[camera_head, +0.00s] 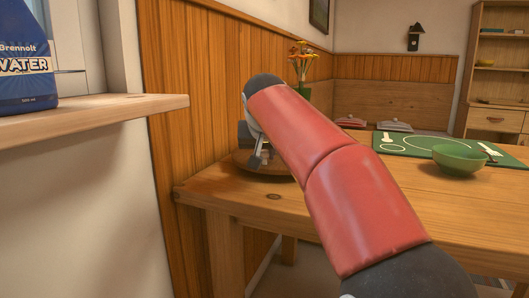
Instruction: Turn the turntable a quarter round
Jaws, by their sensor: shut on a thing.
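The turntable (277,170) is a low round brown wooden disc. It lies on the wooden table near its left corner, beside the panelled wall. My red arm reaches over the table and hides much of the disc's right and far side. My gripper (257,163) points down at the front left part of the disc, its pale metal fingers at the rim. It is shut on the turntable there, though the exact contact is small and partly hidden. A dark grey thing (243,134) shows behind the fingers, too covered to name.
A green bowl (459,159) and a green place mat (412,148) with white cutlery are to the right on the table (455,215). Lidded dishes (394,125) and a flower vase (303,91) stand behind. A sill (95,113) with a blue water pack (27,57) juts out at left.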

